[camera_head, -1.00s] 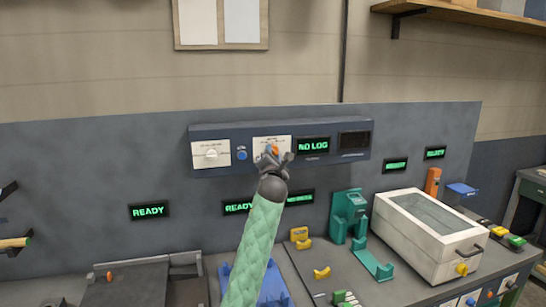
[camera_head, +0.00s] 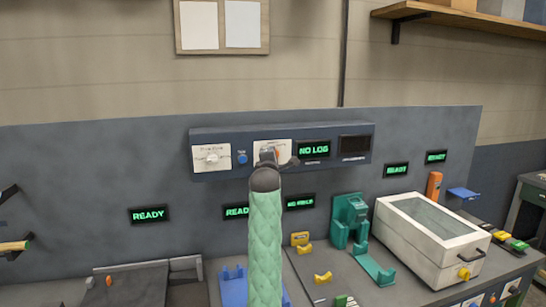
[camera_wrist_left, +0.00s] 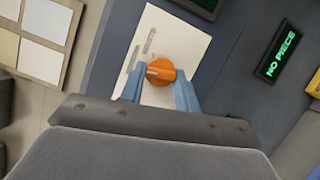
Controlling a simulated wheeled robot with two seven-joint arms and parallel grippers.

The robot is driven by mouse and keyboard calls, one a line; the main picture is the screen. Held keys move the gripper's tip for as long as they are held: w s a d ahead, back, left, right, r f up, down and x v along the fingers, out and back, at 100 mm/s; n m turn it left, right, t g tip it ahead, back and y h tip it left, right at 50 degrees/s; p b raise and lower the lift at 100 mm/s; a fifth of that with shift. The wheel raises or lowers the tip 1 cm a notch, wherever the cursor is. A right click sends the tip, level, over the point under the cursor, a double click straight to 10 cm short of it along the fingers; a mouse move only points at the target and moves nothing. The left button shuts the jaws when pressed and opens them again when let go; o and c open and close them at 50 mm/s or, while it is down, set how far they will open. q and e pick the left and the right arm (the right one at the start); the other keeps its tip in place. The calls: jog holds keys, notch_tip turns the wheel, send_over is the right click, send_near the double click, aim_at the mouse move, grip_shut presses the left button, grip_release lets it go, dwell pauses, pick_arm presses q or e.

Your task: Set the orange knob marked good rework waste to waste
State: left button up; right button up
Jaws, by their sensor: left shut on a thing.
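The orange knob (camera_wrist_left: 160,72) sits on a white label plate (camera_wrist_left: 186,32) in the left wrist view; its print is too small to read. A pale mark crosses the knob's face, but I cannot tell which word it points to. My left gripper (camera_wrist_left: 159,80) has its blue fingers on either side of the knob and is shut on it. In the head view my left gripper (camera_head: 277,159) is at the blue-grey wall panel (camera_head: 225,131) and hides most of the knob (camera_head: 277,152). My right gripper is not in view.
A white knob (camera_head: 212,158) and a blue button (camera_head: 242,158) are left of the plate. A NO LOG display (camera_head: 314,149) is close on the right. Below are a teal fixture (camera_head: 350,215), a white lidded box (camera_head: 430,235) and yellow holders (camera_head: 322,278).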

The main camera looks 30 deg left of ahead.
pick_arm(q)
jog(key=m+g+p, duration=0.1)
jog(key=m+p, duration=0.1)
jog(key=m, duration=0.1)
jog(key=m+g+p, duration=0.2)
jog(key=m, duration=0.1)
jog(key=m+g+p, duration=0.1)
jog(key=m+p, duration=0.1)
jog(key=m, duration=0.1)
jog(key=shift+w+d+r+m+g+h, duration=0.1)
jog(key=shift+w+r+m+g+h, duration=0.05)
jog(key=shift+r+m+g+h, duration=0.15)
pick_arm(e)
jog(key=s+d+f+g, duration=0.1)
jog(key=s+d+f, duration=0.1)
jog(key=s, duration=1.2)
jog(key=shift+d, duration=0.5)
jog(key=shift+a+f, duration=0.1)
pick_arm(q)
jog(key=o, duration=1)
